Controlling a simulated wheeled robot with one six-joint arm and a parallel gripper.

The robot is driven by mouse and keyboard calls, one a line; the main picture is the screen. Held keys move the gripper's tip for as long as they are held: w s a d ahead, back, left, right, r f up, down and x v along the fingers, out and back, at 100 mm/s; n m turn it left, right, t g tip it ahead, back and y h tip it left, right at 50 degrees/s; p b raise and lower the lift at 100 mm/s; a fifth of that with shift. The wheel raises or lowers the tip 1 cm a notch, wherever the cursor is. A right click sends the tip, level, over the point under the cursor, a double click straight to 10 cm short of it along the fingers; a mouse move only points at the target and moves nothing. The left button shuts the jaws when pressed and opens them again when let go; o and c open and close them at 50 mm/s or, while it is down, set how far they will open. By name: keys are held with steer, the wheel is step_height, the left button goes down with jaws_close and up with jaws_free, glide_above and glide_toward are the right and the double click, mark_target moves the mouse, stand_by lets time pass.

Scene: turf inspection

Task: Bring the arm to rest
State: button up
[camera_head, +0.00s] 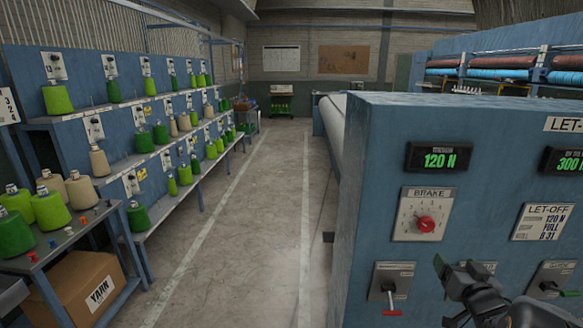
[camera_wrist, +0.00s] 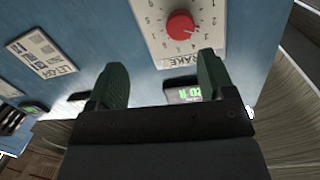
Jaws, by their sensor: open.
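My gripper (camera_head: 457,272) is at the lower right of the head view, in front of the blue machine cabinet (camera_head: 375,200). It stands below and right of the brake dial with its red knob (camera_head: 425,224). In the wrist view my gripper (camera_wrist: 162,78) shows two dark green fingers spread apart with nothing between them. The red knob (camera_wrist: 180,24) lies beyond the fingertips there, apart from them. I cannot tell the exact gap between the fingers and the panel.
A switch plate with a red-tipped lever (camera_head: 391,290) is left of my gripper; another switch (camera_head: 553,283) is to its right. A display reads 120 N (camera_head: 439,157). Yarn racks (camera_head: 70,100) line the left wall. The aisle (camera_head: 225,240) between is clear.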

steer(key=s+d+f+m+g+h, duration=0.2)
steer(key=s+d+f+g+h, duration=0.1)
steer(key=s+d+f+g, duration=0.25)
steer(key=s+a+f+g, duration=0.2)
steer(key=a+g, duration=0.3)
steer(key=a, duration=0.2)
steer(key=s+a+r+n+g+y, duration=0.1)
steer(key=a+n+y, duration=0.2)
steer(key=a, duration=0.9)
steer(key=s+a+r+n+g+y, duration=0.1)
steer(key=s+a+r+n+y, duration=0.1)
steer(key=a, duration=1.1)
steer(key=shift+s+r+n+y, duration=0.25)
steer(key=shift+n+y, duration=0.25)
steer(key=shift+y, duration=0.4)
steer(key=shift+d, duration=0.15)
